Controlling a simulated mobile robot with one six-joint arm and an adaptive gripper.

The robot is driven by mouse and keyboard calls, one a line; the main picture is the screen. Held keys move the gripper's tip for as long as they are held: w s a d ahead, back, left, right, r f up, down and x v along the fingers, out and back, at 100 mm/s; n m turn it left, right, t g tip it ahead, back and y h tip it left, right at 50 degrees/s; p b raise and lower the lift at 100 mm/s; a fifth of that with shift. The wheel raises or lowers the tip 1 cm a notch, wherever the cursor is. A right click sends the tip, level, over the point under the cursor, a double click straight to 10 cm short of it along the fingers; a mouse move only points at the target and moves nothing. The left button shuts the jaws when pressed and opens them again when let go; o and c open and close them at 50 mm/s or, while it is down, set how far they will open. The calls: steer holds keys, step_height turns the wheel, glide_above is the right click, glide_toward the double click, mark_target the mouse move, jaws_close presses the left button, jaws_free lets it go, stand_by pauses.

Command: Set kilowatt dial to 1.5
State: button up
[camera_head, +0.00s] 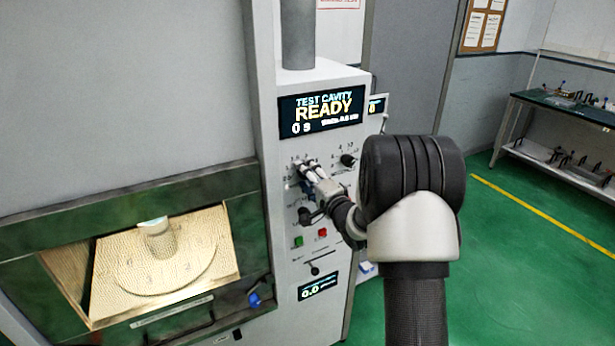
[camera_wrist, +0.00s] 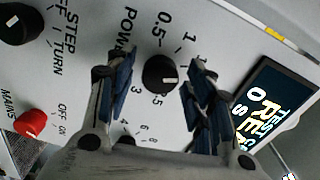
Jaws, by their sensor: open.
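The power dial (camera_wrist: 160,73) is a round black knob with a white pointer mark on its face. In the wrist view it sits between the two fingers of my gripper (camera_wrist: 160,62), with "POWER", "0.5" and "1" printed around it. My gripper is open, with a gap visible on both sides of the knob. The pointer mark is right of the knob's middle; I cannot tell its exact setting. In the head view my gripper (camera_head: 308,171) is at the control panel (camera_head: 283,125) and hides the dial.
The display (camera_head: 322,112) reads "TEST CAVITY READY" and "0 s". Another black knob (camera_head: 348,160) is right of my gripper. A red mains knob (camera_wrist: 30,123) and a black step knob (camera_wrist: 18,25) show in the wrist view. The lit cavity (camera_head: 100,260) is at left.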

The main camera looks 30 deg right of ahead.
steer(key=shift+s, duration=0.1)
steer(key=s, duration=1.1)
steer(key=shift+s+d, duration=0.2)
steer(key=shift+s, duration=0.2)
steer(key=s+a+f+n+g+b, duration=0.1)
steer(key=s+a+n+g, duration=0.3)
steer(key=s, duration=0.6)
steer(key=s+a+n+g+b, duration=0.2)
steer(key=s+a+n+g, duration=0.3)
steer(key=s+a, duration=0.4)
steer(key=s+a+f+n+g+b, duration=0.1)
steer(key=s+a+n+g, duration=0.3)
steer(key=s, duration=0.9)
steer(key=a+n+b, duration=0.1)
steer(key=a+n, duration=0.1)
steer(key=a, duration=0.1)
steer(key=shift+s+f+n+h+b, duration=0.15)
steer(key=shift+f+n+h+b, duration=0.15)
steer(key=shift+f+n+b, duration=0.1)
